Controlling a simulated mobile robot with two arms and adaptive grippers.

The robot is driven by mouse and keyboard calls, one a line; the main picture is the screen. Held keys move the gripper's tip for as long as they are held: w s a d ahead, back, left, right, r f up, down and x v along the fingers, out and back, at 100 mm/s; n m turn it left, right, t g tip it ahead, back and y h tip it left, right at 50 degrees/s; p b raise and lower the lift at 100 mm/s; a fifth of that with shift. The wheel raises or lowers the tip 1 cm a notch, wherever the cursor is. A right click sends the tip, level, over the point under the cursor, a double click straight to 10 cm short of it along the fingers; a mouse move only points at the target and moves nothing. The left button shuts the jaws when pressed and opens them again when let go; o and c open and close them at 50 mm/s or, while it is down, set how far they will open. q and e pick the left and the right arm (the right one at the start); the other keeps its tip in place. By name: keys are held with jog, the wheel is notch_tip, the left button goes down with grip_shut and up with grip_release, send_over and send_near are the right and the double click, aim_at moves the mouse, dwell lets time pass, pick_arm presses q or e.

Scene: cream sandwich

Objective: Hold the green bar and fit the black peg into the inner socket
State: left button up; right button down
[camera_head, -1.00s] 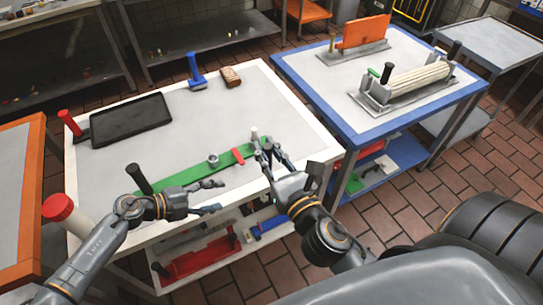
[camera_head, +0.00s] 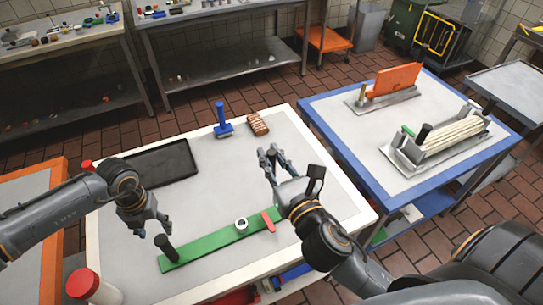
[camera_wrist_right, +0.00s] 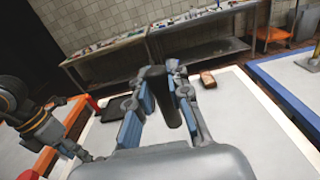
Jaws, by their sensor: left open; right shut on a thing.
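The green bar (camera_head: 210,241) lies along the front of the white-edged table. A black upright handle (camera_head: 165,246) stands at its left end, a pale ring-shaped socket (camera_head: 241,224) and a red tab (camera_head: 268,220) towards its right. My left gripper (camera_head: 152,224) is open, pointing down just above and left of the black handle, apart from it. My right gripper (camera_head: 269,158) is raised over the table beyond the bar's right end. In the right wrist view it is shut on a dark, elongated thing, seemingly the black peg (camera_wrist_right: 158,88).
A black tray (camera_head: 162,163), a blue-handled tool (camera_head: 222,122) and a brown block (camera_head: 257,124) lie at the table's back. A red-topped container (camera_head: 92,287) stands front left. A blue-edged table (camera_head: 340,130) with fixtures is to the right.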

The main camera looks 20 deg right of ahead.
aim_at(167, 247)
pick_arm(q)
jog(key=shift+s+f+b, duration=0.15)
jog(key=shift+f+b, duration=0.15)
jog(key=shift+f, duration=0.3)
pick_arm(e)
jog(key=shift+s+f, duration=0.15)
jog(key=shift+f, duration=0.25)
pick_arm(q)
notch_tip(167, 247, down, 10)
jog(key=b, duration=0.6)
pick_arm(e)
notch_tip(167, 247, down, 6)
jog(key=shift+f, duration=0.25)
pick_arm(q)
grip_shut()
grip_release()
grip_shut()
dwell(0.5)
